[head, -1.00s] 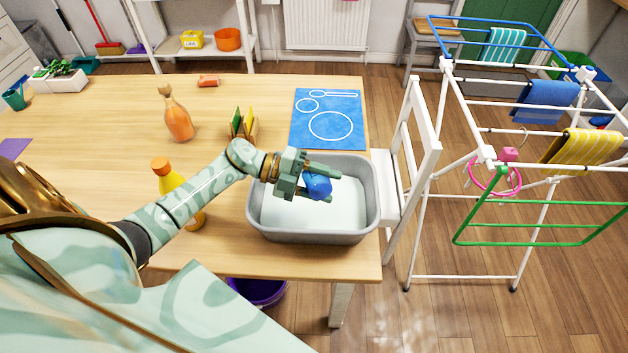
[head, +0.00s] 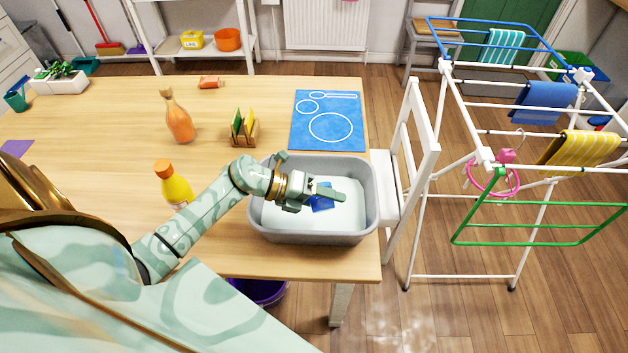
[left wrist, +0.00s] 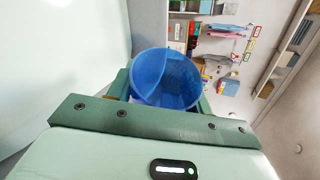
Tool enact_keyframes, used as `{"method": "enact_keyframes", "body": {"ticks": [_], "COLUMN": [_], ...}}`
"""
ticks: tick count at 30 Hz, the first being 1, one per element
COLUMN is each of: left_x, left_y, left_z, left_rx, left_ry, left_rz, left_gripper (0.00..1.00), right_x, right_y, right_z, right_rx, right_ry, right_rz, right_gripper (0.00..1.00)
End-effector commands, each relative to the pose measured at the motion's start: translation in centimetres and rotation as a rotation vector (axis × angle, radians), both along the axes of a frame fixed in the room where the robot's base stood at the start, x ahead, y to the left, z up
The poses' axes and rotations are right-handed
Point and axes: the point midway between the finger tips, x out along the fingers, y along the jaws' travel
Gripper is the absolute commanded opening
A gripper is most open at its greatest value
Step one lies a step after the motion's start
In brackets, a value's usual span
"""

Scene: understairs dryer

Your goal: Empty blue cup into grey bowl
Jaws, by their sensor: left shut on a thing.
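The blue cup (head: 321,204) is in my left gripper (head: 328,197), over the inside of the grey bowl (head: 370,190), a large rectangular basin on the table's right end. The gripper fingers partly hide the cup in the head view. The cup also shows in the left wrist view (left wrist: 167,80), held between the fingers, with its round rim visible. It looks tilted. I cannot tell whether anything is in it. The bowl's inside looks pale, and I cannot make out separate contents. My right gripper is not in view.
A yellow bottle (head: 175,186), an orange bottle (head: 178,118) and a wooden rack (head: 244,133) stand left of the bowl. A blue mat (head: 328,120) lies behind it. A white chair (head: 413,150) and drying rack (head: 520,150) stand to the right.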

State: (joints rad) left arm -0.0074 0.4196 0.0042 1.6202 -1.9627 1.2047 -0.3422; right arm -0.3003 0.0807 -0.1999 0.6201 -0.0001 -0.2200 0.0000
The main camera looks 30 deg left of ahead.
Motion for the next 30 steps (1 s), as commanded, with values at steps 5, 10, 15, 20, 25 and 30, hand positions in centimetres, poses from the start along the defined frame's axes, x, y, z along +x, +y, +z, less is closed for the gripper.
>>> {"method": "enact_keyframes", "body": {"ticks": [5,10,15,20,25,30], "left_x": [-0.2,-0.5,-1.5,-2.4,-3.2,-3.6], "left_y": [-0.2,-0.5,-1.7,-2.7,-3.6,-4.0], "left_z": [-0.7,-1.8,-0.1,0.8,0.4,0.0], "left_rx": [0.185,0.375,0.503,0.633,0.760,0.828], "left_ry": [-0.165,-0.339,-0.458,-0.576,-0.689,-0.750], "left_rz": [-0.002,-0.003,0.000,0.003,0.005,0.006], "left_gripper": [0.28,0.28,0.28,0.28,0.28,0.28], "right_x": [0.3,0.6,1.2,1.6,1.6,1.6], "right_y": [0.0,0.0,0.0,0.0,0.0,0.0], "right_z": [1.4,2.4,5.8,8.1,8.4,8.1], "right_rx": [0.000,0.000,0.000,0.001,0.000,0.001], "right_ry": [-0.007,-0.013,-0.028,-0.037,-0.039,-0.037], "right_rz": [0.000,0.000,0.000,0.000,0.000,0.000], "right_gripper": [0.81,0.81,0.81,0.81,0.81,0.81]}}
